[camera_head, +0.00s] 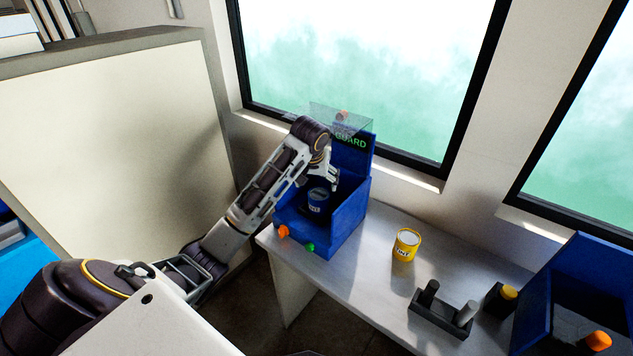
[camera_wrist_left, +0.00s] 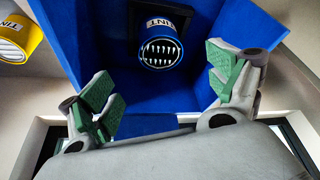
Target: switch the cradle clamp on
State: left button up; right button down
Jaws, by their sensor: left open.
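A blue box (camera_head: 349,211) labelled GUARD, with a clear raised cover (camera_head: 338,119), stands on the left of the bench. Inside is a blue tin (camera_head: 317,207) marked TINT, in a dark holder. An orange knob (camera_head: 284,231) and a green knob (camera_head: 308,247) are on the box's front; no label tells which works the clamp. My left gripper (camera_head: 328,180) is open and empty, reaching into the box just above the tin. In the left wrist view the tin (camera_wrist_left: 160,55) shows a toothed end beyond the spread green-padded fingers (camera_wrist_left: 166,88), apart from them. My right gripper is out of view.
A yellow tin (camera_head: 406,246) stands right of the box on the grey bench (camera_head: 375,280). Farther right are a dark rack (camera_head: 440,318) with two upright posts, a yellow button (camera_head: 509,292) and another blue box (camera_head: 590,270) with an orange knob (camera_head: 598,341). Windows are behind.

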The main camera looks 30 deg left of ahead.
aim_at(283, 231)
jog(key=u, duration=1.45)
